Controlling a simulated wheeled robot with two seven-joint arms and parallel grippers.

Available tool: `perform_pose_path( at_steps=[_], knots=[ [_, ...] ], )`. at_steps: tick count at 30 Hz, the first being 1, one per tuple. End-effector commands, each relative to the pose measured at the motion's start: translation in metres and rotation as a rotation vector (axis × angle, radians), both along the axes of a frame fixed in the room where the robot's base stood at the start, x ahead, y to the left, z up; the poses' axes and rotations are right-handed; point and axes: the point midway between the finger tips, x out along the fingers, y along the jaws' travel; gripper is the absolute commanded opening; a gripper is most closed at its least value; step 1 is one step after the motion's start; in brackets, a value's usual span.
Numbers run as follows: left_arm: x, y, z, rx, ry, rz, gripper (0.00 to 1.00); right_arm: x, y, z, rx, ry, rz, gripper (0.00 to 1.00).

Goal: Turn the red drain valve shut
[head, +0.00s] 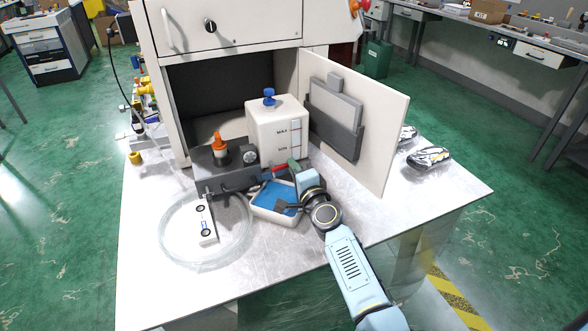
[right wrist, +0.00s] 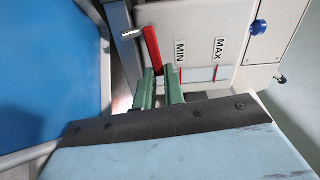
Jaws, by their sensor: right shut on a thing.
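The red drain valve handle (head: 280,169) is low on the front of the white tank (head: 264,130), which is marked MAX and MIN. In the right wrist view the red handle (right wrist: 152,46) shows as a slanted bar beside the tank wall, with a metal stub near it. My right gripper (head: 294,167) is at the handle; in the right wrist view its green fingers (right wrist: 160,84) are shut on the handle's near end. The fingers hide that end. My left gripper is in neither view.
A white tray with a blue inside (head: 273,214) stands below the valve. A dark pump block with an orange cap (head: 220,146) and a coil of clear hose (head: 165,252) are to the left. The open cabinet door (head: 383,130) stands close on the right.

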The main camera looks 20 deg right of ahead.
Motion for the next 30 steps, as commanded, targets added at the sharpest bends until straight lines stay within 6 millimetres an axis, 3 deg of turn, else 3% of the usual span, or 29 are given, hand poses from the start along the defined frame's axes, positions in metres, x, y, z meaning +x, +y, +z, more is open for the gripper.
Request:
perform_pose_path(
  at_steps=[12, 13, 17, 26, 30],
  knots=[
    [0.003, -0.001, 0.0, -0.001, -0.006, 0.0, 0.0, 0.0, 0.0, -0.001, 0.005, 0.001, 0.002, 0.0],
    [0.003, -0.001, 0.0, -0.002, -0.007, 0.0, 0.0, 0.0, 0.001, -0.001, 0.005, 0.001, 0.002, 0.15],
    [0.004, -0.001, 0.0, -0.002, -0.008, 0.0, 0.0, 0.0, 0.0, -0.001, 0.005, 0.001, 0.001, 0.32],
    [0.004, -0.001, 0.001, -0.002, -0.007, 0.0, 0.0, -0.001, 0.0, 0.0, 0.004, 0.001, 0.001, 0.33],
    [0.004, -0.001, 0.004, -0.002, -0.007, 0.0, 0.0, -0.011, 0.0, -0.001, 0.004, 0.002, 0.001, 0.33]
  ],
)
